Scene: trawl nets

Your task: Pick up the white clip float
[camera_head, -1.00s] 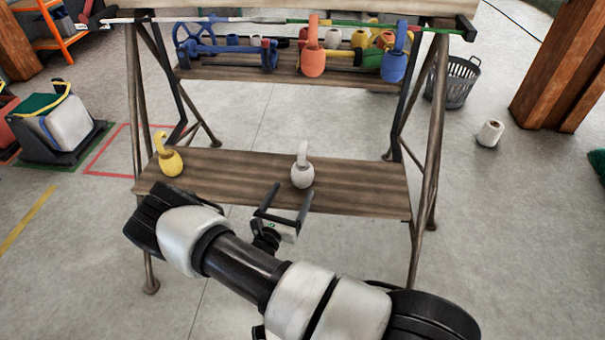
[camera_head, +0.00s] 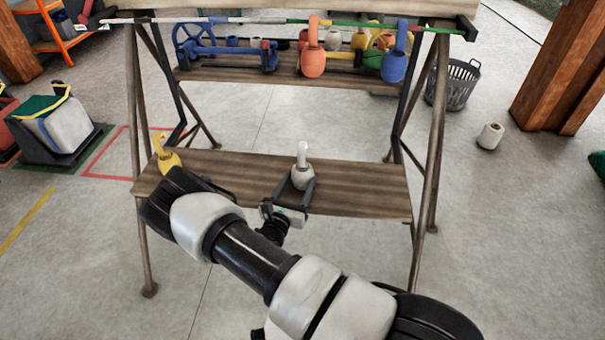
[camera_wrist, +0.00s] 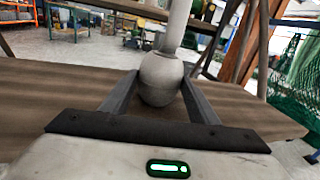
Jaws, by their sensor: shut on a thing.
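The white clip float (camera_head: 303,172) stands upright on the lower wooden shelf (camera_head: 360,190), its clip pointing up. My gripper (camera_head: 302,182) reaches in from the front, low over the shelf, with one finger on each side of the float's round body. In the wrist view the float (camera_wrist: 161,75) sits between the two fingers (camera_wrist: 160,90), which are shut on its ball. The float's underside is partly hidden, and I cannot tell whether it still touches the shelf.
A yellow clip float (camera_head: 167,160) stands at the shelf's left end, partly behind my arm. Orange (camera_head: 312,63) and blue (camera_head: 393,66) clip floats hang from the rope above the upper shelf. A grey basket (camera_head: 455,84) and a white roll (camera_head: 490,136) stand on the floor at right.

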